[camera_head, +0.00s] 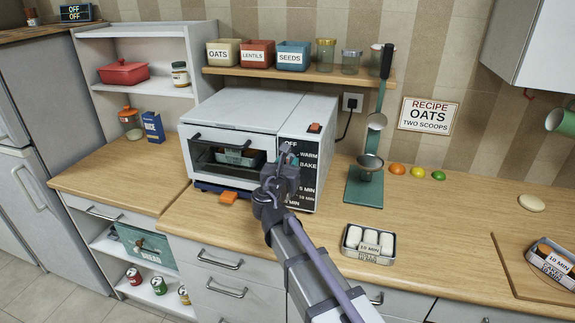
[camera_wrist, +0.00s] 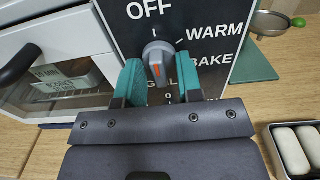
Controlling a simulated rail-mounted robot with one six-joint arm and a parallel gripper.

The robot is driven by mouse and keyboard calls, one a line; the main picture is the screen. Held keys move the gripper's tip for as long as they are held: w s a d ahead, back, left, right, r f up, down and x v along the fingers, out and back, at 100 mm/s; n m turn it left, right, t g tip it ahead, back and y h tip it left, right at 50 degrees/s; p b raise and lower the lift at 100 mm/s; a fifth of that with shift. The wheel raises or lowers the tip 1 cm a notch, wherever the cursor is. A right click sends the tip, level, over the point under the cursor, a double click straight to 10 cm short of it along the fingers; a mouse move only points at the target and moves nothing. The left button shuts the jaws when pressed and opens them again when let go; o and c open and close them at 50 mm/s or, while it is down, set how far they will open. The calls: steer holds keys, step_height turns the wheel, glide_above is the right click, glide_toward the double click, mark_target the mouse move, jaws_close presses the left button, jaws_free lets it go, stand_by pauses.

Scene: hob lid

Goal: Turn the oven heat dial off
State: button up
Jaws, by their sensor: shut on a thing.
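The oven (camera_head: 232,143) stands on the counter with its black control panel (camera_head: 308,162) on the right of its front. In the wrist view the grey heat dial (camera_wrist: 158,50) has an orange mark facing down, on the side away from OFF. OFF is above it, WARM and BAKE to its right, and a partly hidden word starting with G below. My gripper (camera_wrist: 159,72) has its teal fingers on both sides of the dial, shut on it. In the head view my gripper (camera_head: 286,158) is at the panel and hides the dial.
A tin of white rolls (camera_head: 368,244) and a teal stand (camera_head: 364,186) with a ladle are to the right. A shelf (camera_head: 300,75) with bins hangs above.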

stand_by(0.3)
steer(key=o, duration=0.5)
steer(key=shift+o, duration=0.2)
steer(key=v, duration=1.1)
